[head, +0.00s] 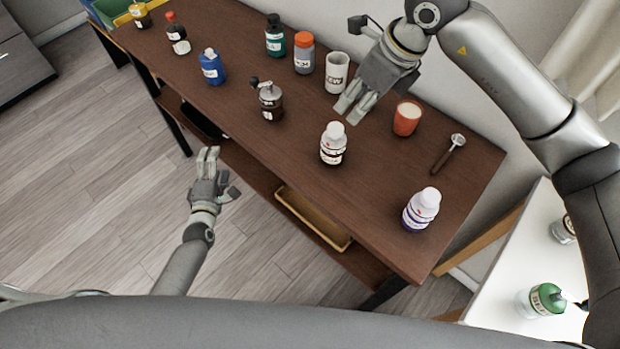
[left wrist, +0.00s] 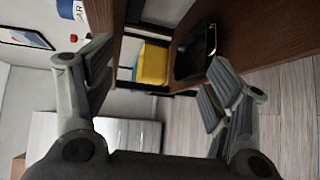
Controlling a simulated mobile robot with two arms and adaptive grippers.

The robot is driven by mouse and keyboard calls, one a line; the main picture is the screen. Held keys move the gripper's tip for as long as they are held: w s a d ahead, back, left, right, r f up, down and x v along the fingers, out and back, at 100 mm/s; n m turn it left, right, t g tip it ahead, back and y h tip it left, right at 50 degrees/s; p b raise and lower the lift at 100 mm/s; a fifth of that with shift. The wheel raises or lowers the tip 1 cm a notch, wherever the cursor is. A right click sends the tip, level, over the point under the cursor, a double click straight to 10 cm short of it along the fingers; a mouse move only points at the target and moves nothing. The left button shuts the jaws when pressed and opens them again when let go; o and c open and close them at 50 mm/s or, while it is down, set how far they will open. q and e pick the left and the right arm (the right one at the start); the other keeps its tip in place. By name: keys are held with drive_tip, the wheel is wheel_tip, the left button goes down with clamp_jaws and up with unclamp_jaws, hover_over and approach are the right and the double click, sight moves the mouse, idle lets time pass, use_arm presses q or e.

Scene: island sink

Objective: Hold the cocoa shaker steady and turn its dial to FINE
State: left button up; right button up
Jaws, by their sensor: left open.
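Two white-topped containers with dark bands stand upright on the brown table: one near the middle (head: 333,143), one at the near right (head: 422,209). Their labels and any dial marks are too small to read, so I cannot tell which is the cocoa shaker. My right gripper (head: 348,108) is above the table, just behind the middle container and apart from it. Its fingers look parted, with nothing seen between them. My left gripper (head: 208,153) is open and empty, off the table's front edge; its spread fingers show in the left wrist view (left wrist: 160,65).
A grinder (head: 269,103), white mug (head: 337,73), orange-capped jar (head: 304,55), green bottle (head: 274,36) and blue bottle (head: 211,67) stand on the table. A tray (head: 313,220) is underneath.

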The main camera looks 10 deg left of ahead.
use_arm(q)
drive_tip(key=w+a+r+n+t+y, duration=0.1)
drive_tip(key=w+r+n+t+y, duration=0.15)
drive_tip(key=r+n, duration=0.9)
drive_tip(key=g+h, duration=0.2)
drive_tip(key=h, duration=1)
approach(328, 155)
drive_tip(key=shift+x, duration=1.15)
drive_tip(key=shift+w+d+r, duration=0.1)
drive_tip(key=shift+w+r, duration=0.05)
drive_tip(key=shift+w, duration=0.1)
drive_tip(key=shift+m, duration=0.25)
drive_tip(key=x, duration=1)
drive_tip(key=shift+w+f, duration=0.1)
drive_tip(key=shift+f, duration=0.1)
